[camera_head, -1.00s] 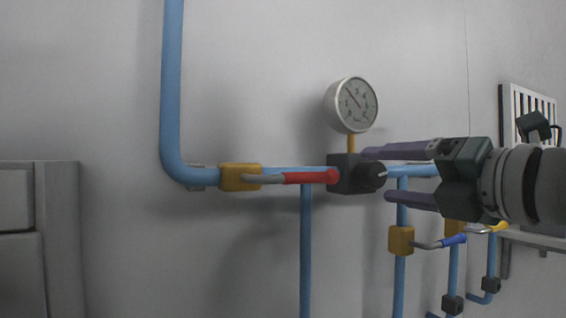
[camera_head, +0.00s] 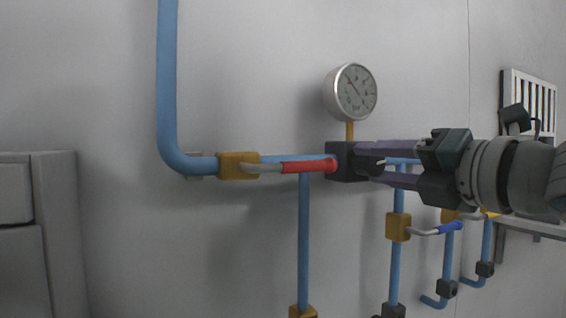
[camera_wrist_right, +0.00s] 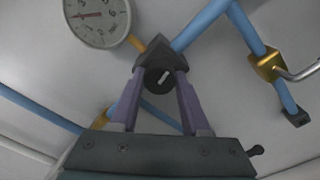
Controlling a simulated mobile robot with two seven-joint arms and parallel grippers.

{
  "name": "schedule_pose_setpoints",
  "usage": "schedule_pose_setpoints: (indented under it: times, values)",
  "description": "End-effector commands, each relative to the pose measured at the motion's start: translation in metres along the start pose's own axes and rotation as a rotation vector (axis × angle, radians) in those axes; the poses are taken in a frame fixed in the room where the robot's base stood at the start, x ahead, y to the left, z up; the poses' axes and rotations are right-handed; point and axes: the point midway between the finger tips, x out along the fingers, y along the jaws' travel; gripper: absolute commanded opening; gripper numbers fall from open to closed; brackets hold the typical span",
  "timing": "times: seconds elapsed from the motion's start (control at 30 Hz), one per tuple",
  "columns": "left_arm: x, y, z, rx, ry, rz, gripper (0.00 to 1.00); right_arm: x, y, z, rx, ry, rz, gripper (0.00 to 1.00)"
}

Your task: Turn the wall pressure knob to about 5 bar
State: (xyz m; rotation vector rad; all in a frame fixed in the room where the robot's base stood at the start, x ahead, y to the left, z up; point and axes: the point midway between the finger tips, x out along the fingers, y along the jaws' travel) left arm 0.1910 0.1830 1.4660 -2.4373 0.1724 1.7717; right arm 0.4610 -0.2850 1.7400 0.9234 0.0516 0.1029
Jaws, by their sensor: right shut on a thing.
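The black pressure knob (camera_head: 376,164) sits on a dark regulator block (camera_head: 341,161) on the blue wall pipe. In the right wrist view the round knob (camera_wrist_right: 158,79) shows a white mark on its face. My right gripper (camera_head: 378,162) has its two purple fingers shut on the knob, one above and one below. In the right wrist view the fingers (camera_wrist_right: 161,85) touch the knob from both sides. A round white gauge (camera_head: 351,92) stands above the block; its needle points up-left, and its numbers are too small to read surely. My left gripper is not in view.
A red-handled valve (camera_head: 307,166) with a yellow body (camera_head: 238,166) lies left of the block. A grey cabinet (camera_head: 55,230) stands at the left.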

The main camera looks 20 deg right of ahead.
Motion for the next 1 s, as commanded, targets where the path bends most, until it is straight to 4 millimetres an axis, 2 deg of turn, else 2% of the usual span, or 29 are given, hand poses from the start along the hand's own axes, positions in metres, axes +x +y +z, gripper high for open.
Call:
schedule_pose_setpoints:
  times: [0.03, 0.23, 0.67, 1.0]
  values:
    - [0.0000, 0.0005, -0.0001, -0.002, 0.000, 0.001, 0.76, -0.0001, 0.0000, 0.0000, 0.000, 0.000, 0.000, 0.22]
    - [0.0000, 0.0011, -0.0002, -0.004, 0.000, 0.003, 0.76, -0.0001, 0.0000, 0.0000, 0.000, 0.000, 0.000, 0.00]
    - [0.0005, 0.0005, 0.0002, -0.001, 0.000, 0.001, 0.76, 0.0000, 0.0000, 0.0000, 0.058, -0.001, 0.002, 0.00]
    - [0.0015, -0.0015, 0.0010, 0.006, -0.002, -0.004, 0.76, 0.0000, -0.0001, -0.0001, 0.309, -0.007, 0.009, 0.00]
